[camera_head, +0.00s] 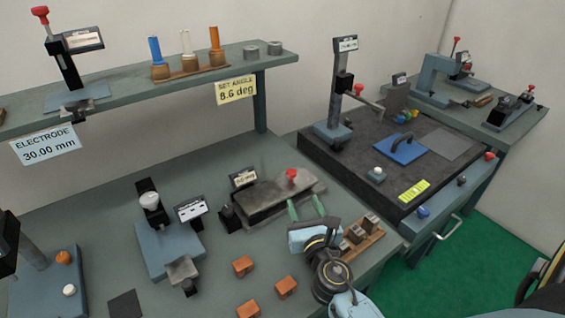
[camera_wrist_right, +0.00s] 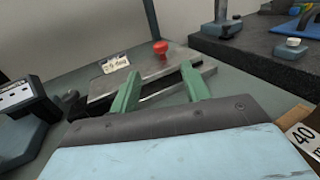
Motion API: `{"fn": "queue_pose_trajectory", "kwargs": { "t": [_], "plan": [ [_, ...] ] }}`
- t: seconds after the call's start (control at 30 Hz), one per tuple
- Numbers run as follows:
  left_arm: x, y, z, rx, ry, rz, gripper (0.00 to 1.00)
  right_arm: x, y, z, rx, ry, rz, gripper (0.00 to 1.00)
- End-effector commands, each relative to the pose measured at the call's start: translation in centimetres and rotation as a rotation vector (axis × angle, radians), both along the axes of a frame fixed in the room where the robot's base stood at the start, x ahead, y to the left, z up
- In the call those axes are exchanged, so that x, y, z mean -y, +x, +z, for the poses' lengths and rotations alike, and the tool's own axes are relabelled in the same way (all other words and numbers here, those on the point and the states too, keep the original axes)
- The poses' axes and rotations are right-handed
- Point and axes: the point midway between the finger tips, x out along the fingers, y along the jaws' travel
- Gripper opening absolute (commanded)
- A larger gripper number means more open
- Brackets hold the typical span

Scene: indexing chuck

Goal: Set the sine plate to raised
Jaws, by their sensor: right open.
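The sine plate (camera_head: 262,200) is a grey flat plate on the workbench, in the middle of the head view. It has a red knob (camera_head: 291,174) on top near its right end and a small sign (camera_head: 243,178) at its back left. In the right wrist view the plate (camera_wrist_right: 175,67) lies just ahead of the fingers, with the red knob (camera_wrist_right: 160,48) standing beyond them. My right gripper (camera_head: 306,208) has green fingers, spread apart and empty, at the plate's front right edge. It also shows in the right wrist view (camera_wrist_right: 158,85). My left gripper is not seen.
Orange blocks (camera_head: 243,265) lie in front, and a wooden holder with marked blocks (camera_head: 362,232) stands right of my gripper. A blue fixture (camera_head: 168,245) with a display stands left. A black surface plate (camera_head: 350,150) lies on the right. A shelf (camera_head: 130,90) hangs above the back.

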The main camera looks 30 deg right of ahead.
Motion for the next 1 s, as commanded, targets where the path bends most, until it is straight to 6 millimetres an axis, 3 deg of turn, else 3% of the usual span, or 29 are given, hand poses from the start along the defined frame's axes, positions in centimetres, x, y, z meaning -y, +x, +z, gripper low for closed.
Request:
{"fn": "queue_pose_trajectory", "kwargs": {
  "t": [0.2, 0.33, 0.47, 0.7, 1.0],
  "plan": [
    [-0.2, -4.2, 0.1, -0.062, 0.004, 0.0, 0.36, 0.7, 2.4, 0.2, 0.002, -0.004, 0.0, 0.47],
    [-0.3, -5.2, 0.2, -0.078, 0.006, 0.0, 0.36, 1.6, 4.9, 0.2, 0.003, -0.002, -0.001, 0.47],
    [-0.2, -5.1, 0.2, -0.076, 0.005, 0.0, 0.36, 2.4, 7.5, 0.2, 0.003, -0.003, 0.0, 0.47],
    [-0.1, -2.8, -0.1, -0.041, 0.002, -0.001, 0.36, 3.6, 11.2, 0.0, 0.002, -0.001, 0.0, 0.47],
    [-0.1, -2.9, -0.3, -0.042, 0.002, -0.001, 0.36, 4.1, 12.6, 0.0, 0.001, 0.0, -0.001, 0.47]
  ]
}}
